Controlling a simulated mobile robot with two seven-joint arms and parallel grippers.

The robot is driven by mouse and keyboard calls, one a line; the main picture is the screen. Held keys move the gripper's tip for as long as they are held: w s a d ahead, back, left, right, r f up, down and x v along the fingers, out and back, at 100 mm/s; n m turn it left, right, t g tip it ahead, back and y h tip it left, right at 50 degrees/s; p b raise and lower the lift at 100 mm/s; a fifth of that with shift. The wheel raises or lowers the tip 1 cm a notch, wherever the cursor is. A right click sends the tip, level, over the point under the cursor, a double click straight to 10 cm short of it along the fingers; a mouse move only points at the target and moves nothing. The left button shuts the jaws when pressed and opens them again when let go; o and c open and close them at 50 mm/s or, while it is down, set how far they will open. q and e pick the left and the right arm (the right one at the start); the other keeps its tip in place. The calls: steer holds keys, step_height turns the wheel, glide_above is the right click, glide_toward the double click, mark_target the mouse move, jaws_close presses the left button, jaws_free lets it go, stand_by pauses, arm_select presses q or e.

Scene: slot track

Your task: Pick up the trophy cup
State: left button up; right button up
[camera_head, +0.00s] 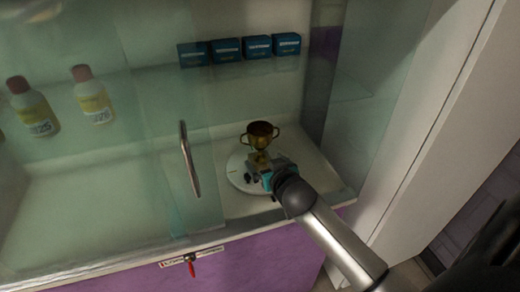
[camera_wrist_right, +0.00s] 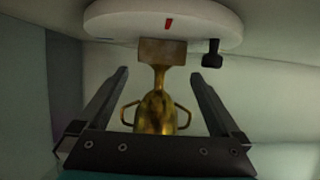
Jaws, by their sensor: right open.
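The gold trophy cup (camera_head: 262,137) has two handles and stands upright on a round white stand (camera_head: 236,170) inside the glass cabinet. My right gripper (camera_head: 260,165) reaches in from the front right and hides part of the cup's base in the head view. In the right wrist view, the trophy cup (camera_wrist_right: 156,110) lies between the two fingers of my right gripper (camera_wrist_right: 160,80), with visible gaps on both sides. The fingers are open and not closed on it. The white stand (camera_wrist_right: 205,22) has a red mark and a small black knob. My left gripper is not in view.
A glass sliding door with a metal handle (camera_head: 190,160) is left of the cup. Several blue boxes (camera_head: 257,46) stand on a shelf behind. Bottles (camera_head: 93,95) stand at left. A red key (camera_head: 190,266) hangs at the front edge. The cabinet's right side wall is close to my arm.

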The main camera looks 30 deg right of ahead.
mark_target(261, 160)
steer(key=shift+w+d+f+b, duration=0.15)
steer(key=shift+w+f+b, duration=0.15)
steer(key=shift+w, duration=0.2)
steer(key=b+x, duration=0.1)
steer(key=x, duration=0.3)
steer(key=shift+s+f, duration=0.1)
steer(key=shift+f, duration=0.05)
steer(key=c, duration=0.8)
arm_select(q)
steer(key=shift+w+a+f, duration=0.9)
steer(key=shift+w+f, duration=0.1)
arm_select(e)
jaws_close()
